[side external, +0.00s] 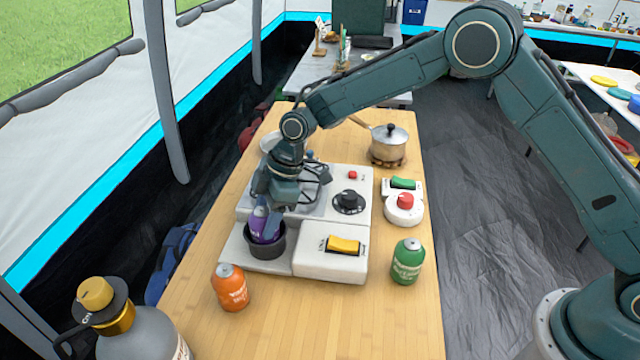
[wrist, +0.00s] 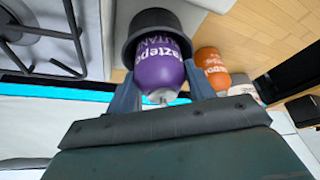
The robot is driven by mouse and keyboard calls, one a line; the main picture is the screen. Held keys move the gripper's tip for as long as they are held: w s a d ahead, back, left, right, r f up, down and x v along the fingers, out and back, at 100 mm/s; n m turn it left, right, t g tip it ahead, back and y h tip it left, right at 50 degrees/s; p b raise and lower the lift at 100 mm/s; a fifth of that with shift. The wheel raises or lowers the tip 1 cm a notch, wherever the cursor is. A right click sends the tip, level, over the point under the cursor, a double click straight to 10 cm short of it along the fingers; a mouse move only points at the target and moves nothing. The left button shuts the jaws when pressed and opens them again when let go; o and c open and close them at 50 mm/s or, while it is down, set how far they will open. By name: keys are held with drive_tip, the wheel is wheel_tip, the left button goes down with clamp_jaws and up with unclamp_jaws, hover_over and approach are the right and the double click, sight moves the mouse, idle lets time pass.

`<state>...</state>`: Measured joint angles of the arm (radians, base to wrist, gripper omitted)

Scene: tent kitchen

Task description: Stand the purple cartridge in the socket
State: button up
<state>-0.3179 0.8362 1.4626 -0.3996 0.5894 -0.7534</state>
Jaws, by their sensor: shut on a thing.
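The purple cartridge (side external: 257,222) is at the black round socket (side external: 265,250) on the front left of the white stove unit. Its lower end appears inside the socket's rim, and it looks close to upright; I cannot tell how deep it sits. My gripper (side external: 266,222) is above the socket, pointing down, shut on the cartridge. In the wrist view the purple cartridge (wrist: 160,68) is between the two fingers, its nozzle end toward me. The dark socket (wrist: 150,17) surrounds its far end. The cartridge's bottom is hidden.
An orange cartridge (side external: 230,288) stands in front of the socket, and a green one (side external: 407,262) stands to the right. A pot (side external: 389,144) stands behind.

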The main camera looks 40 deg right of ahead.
drive_tip(key=o, duration=1.2)
drive_tip(key=shift+f, duration=0.1)
drive_tip(key=v, duration=1.2)
drive_tip(key=shift+d, duration=0.1)
